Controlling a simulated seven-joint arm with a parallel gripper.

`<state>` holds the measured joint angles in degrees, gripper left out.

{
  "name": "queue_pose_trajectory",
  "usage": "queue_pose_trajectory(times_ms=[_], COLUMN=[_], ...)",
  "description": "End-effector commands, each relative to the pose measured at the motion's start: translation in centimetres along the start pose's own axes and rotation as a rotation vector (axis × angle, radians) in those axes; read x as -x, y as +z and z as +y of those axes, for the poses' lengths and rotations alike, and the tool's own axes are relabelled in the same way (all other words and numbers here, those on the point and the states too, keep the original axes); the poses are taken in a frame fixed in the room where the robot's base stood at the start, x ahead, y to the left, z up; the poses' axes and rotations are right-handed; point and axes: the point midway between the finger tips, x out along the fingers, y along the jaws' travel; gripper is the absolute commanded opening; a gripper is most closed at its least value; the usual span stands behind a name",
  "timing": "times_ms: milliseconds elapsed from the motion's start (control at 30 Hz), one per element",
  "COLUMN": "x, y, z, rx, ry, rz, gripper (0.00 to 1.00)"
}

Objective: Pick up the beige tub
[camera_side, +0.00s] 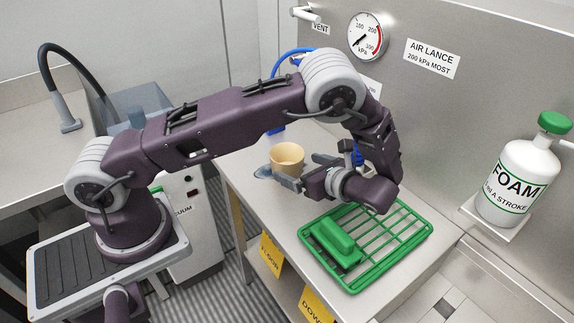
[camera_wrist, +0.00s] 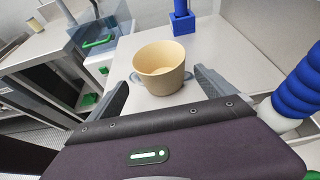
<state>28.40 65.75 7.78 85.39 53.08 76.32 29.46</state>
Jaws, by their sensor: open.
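The beige tub (camera_side: 287,156) is a round, open-topped cup standing upright on the light worktop (camera_side: 238,165). In the wrist view the tub (camera_wrist: 158,72) sits ahead of my gripper (camera_wrist: 162,82), between the lines of its two fingers. Small grey-blue pieces show at both sides of the tub; I cannot tell whether they are fingertips or part of the tub. In the side view my gripper (camera_side: 290,167) is low, spread open and pointed at the tub from the right. Contact with the tub cannot be made out. Part of the tub's base is hidden by a finger.
A green rack (camera_side: 405,245) with a green brush-like block (camera_side: 335,243) lies to the right of my gripper. A blue stand (camera_wrist: 183,20) is behind the tub. A white foam bottle (camera_side: 515,185) stands on a wall shelf. The worktop's left edge is close to the tub.

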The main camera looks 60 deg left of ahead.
Motion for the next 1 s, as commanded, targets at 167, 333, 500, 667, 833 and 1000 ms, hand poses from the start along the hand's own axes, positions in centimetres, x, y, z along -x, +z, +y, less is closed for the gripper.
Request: queue_pose_trajectory(times_ms=[167,333,500,667,833,1000], x=[-1.8,-3.8,-7.0,-7.3,-7.2,-7.2], y=[-0.3,-0.4,-0.4,-0.5,-0.5,-0.5], z=[-0.1,-0.1,-0.2,-0.2,-0.2,-0.2], rx=[-0.014,-0.013,-0.012,-0.010,-0.010,-0.010], ry=[-0.005,-0.003,-0.002,-0.005,-0.004,-0.004], rz=[-0.013,-0.012,-0.010,-0.009,-0.009,-0.008], gripper=[0.95,0.95,0.95,0.95,0.71,0.38])
